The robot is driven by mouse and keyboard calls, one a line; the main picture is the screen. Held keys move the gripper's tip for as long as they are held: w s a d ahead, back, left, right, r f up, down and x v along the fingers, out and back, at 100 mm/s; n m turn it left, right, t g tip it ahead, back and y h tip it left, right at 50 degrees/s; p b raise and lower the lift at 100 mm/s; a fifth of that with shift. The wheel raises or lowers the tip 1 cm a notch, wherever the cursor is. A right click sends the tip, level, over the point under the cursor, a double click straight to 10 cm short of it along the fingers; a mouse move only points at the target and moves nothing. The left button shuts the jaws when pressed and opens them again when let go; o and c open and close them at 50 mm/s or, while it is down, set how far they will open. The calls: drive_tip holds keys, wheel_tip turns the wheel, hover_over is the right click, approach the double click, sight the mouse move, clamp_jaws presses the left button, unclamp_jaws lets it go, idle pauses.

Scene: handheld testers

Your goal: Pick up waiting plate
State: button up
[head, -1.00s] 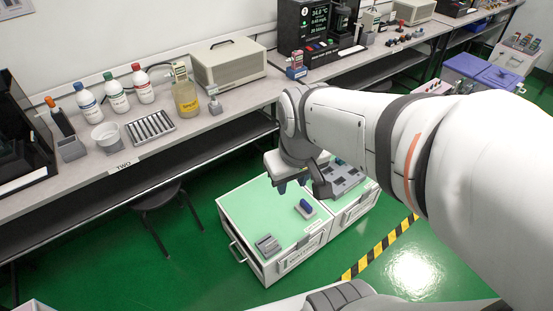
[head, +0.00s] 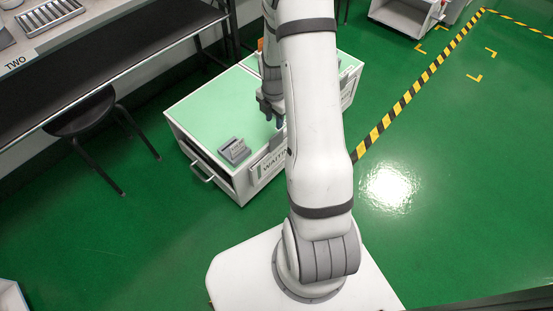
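The low white cabinet with a pale green top (head: 205,115) stands on the floor left of my arm. Its front label partly reads "WAITI…", the rest hidden. A small grey holder (head: 234,150) sits on the green top near the front edge. My gripper (head: 272,121) points down over the right part of the cabinet, right of and behind the grey holder. My arm covers part of it, and its opening is too small to judge. No separate plate can be made out; the surface under and behind my gripper is hidden.
A black stool (head: 85,118) stands left of the cabinet, beside the bench (head: 100,45) marked "TWO", which holds a slotted metal tray (head: 48,16). A white cart (head: 405,14) is at the back right. The green floor right of the yellow-black tape (head: 415,88) is clear.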

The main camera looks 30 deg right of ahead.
sight(276, 134)
wheel_tip(276, 134, down, 4)
drive_tip(key=shift+d+r+b, duration=0.15)
drive_tip(key=shift+r+b, duration=0.05)
drive_tip(key=shift+b, duration=0.35)
drive_tip(key=f+b, duration=0.1)
drive_tip(key=f, duration=0.1)
drive_tip(key=f+b, duration=0.2)
drive_tip(key=f, duration=0.1)
drive_tip(key=shift+s+d+f, duration=0.1)
drive_tip(key=shift+d+f, duration=0.1)
drive_tip(key=shift+f, duration=0.05)
drive_tip(key=shift+r, duration=0.1)
drive_tip(key=shift+c, duration=0.4)
clamp_jaws()
